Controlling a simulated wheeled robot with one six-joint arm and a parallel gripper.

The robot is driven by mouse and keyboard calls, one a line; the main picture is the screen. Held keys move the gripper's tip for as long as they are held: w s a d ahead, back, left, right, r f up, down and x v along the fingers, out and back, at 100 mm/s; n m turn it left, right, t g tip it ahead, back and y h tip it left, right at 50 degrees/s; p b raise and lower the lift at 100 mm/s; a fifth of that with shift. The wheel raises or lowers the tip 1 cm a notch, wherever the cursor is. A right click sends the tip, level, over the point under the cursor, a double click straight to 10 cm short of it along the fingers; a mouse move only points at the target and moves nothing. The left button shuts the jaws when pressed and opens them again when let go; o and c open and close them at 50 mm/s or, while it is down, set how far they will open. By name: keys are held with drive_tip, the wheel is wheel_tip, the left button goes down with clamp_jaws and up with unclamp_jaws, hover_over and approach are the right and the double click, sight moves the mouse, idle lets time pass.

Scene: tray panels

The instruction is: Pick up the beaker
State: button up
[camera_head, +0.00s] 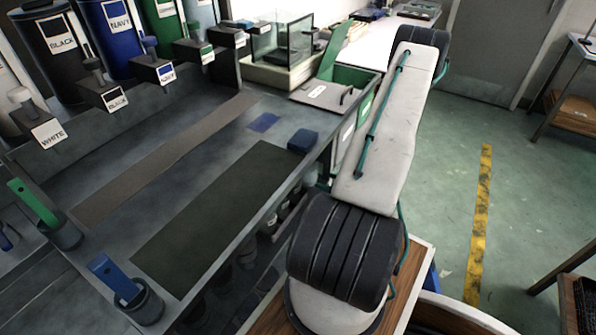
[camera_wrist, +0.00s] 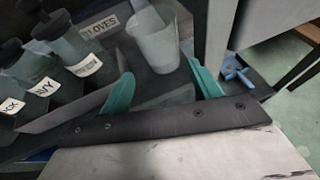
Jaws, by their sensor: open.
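The beaker (camera_wrist: 153,38) shows in the wrist view as a pale, translucent, tapered cup at the top middle. My gripper (camera_wrist: 160,78) has two teal fingers, spread wide apart with nothing held between them. The beaker appears beyond the fingertips and, in the picture, between them. I see no finger touching it, and the exact distance cannot be told. In the head view my arm reaches away along the right of the bench. My gripper and the beaker do not show clearly there.
In the wrist view, a box labelled GLOVES (camera_wrist: 103,18) and dark-capped labelled bottles (camera_wrist: 80,62) stand left of the beaker; a small blue object (camera_wrist: 238,72) lies at right. In the head view, labelled paint drums (camera_head: 62,50), a glass tank (camera_head: 283,40) and a dark mat (camera_head: 215,215) occupy the bench.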

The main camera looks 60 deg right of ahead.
sight(316, 180)
drive_tip(key=x, duration=0.8)
drive_tip(key=shift+f, duration=0.5)
drive_tip(key=c, duration=0.7)
